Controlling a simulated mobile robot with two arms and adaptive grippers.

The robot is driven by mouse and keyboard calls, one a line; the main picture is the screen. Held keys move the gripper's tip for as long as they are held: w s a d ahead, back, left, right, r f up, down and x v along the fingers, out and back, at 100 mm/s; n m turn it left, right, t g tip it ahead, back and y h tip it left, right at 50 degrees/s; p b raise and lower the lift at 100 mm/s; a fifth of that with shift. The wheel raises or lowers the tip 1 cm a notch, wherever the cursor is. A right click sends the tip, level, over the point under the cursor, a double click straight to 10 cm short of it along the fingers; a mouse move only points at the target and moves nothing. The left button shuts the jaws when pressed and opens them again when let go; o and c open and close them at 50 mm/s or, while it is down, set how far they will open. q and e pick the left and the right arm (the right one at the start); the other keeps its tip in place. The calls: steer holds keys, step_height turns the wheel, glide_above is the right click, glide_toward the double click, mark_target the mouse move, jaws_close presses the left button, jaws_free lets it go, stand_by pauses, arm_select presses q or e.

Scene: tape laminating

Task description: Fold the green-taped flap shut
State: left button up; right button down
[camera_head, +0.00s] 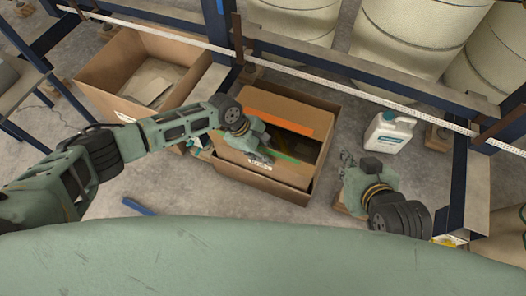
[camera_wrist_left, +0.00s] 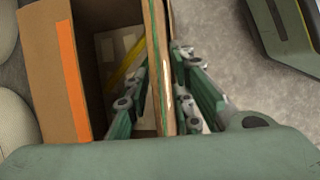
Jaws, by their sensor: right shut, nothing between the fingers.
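The open cardboard box (camera_head: 245,178) stands on the floor in the middle of the head view. The green tape (camera_head: 285,157) runs along its near side; the left gripper partly covers that side. My left gripper (camera_head: 262,155) is at the near panel.
An orange-taped flap (camera_head: 277,110) stands at the box's far side. Another open box (camera_head: 112,75) is at the left. A white jug (camera_head: 388,133) stands at the right. Blue frame beams and large pale drums (camera_head: 420,35) lie behind. Some bare floor lies in front of the box.

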arm_select(q)
jaws_close()
stand_by(0.5)
